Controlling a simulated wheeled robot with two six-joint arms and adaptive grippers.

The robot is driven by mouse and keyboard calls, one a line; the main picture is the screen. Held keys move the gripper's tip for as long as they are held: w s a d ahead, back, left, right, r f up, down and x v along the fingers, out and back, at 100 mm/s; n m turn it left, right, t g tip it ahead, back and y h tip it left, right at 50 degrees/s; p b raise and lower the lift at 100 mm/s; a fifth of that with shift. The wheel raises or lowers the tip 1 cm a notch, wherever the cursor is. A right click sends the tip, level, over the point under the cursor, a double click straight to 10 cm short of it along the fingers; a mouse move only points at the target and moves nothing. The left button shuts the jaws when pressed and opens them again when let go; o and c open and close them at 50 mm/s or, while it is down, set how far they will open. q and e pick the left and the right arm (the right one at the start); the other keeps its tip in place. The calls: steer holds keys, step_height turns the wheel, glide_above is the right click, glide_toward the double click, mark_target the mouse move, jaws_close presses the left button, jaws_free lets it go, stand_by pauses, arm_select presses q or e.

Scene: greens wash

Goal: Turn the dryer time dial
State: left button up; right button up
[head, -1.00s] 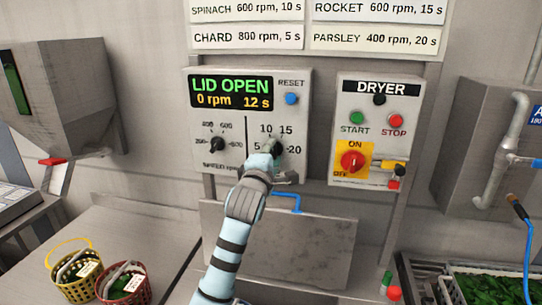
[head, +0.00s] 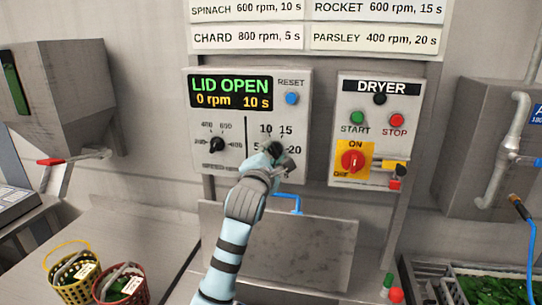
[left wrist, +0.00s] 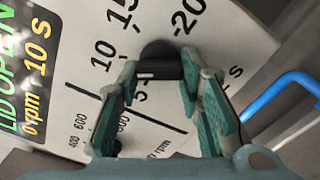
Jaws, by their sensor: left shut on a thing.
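The time dial (head: 277,149) is a black knob on the grey control panel, with marks 5, 10, 15 and 20 around it. My left gripper (head: 271,158) is shut on the time dial and covers part of it in the head view. In the left wrist view the dial (left wrist: 160,62) sits between the green-padded fingertips of the gripper (left wrist: 158,85). The display (head: 231,93) reads LID OPEN, 0 rpm, 10 s. My right gripper is not in view.
The speed dial (head: 217,145) is left of the time dial. The blue RESET button (head: 292,98) is above it. The DRYER box (head: 375,130) with START, STOP and a red switch is at right. Two baskets (head: 120,285) stand at lower left.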

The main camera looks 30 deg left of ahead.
arm_select(q)
steer(key=o, duration=1.2)
steer(key=shift+c, duration=0.2)
steer(key=shift+s, duration=0.1)
steer(key=v, duration=1.2)
steer(key=shift+a+f, duration=0.1)
